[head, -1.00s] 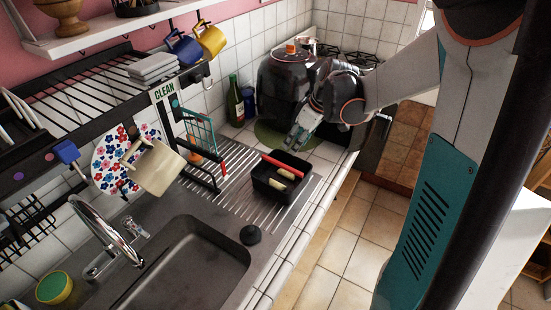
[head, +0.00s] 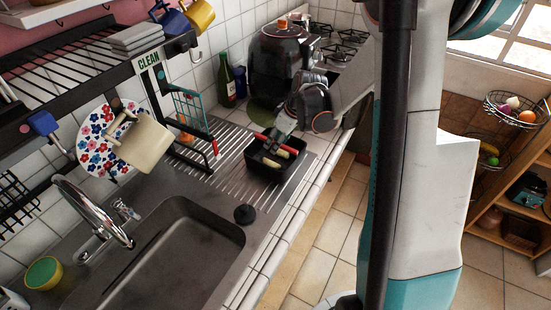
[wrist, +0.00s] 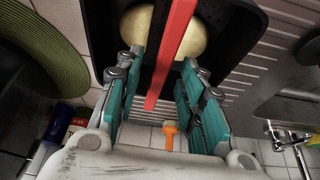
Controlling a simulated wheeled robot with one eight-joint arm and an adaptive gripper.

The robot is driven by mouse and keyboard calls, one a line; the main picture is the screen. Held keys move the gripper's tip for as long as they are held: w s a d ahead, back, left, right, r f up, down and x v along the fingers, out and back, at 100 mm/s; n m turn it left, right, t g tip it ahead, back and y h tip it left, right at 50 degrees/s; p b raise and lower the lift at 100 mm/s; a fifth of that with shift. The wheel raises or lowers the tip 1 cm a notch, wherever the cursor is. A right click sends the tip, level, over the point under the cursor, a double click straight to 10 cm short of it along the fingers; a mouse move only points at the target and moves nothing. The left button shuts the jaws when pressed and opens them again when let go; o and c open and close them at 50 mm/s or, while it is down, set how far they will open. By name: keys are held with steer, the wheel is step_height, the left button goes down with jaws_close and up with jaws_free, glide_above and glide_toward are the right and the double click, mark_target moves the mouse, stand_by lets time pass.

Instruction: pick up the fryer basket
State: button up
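The fryer basket (head: 290,176) is a black, open box with a red bar across its top. It stands on the ribbed draining board, with pale pieces inside. My gripper (head: 272,143) is just above it in the head view. In the wrist view the red bar (wrist: 173,50) runs between the teal fingers of my gripper (wrist: 161,62). The fingers are spread, with a visible gap on each side of the bar. A pale round piece (wrist: 140,27) lies below the bar. The basket's underside is hidden.
The draining rack (head: 187,108) with a teal grid stands left of the basket. A black knob-like object (head: 244,214) sits in front, beside the sink (head: 180,260). The black air fryer (head: 275,65) and green bottle (head: 226,78) stand behind. A tiled counter edge borders the right.

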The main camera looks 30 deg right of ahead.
steer(key=shift+x, duration=0.8)
steer(key=shift+f+b, duration=0.2)
steer(key=shift+b, duration=0.2)
steer(key=shift+c, duration=0.2)
jaws_close()
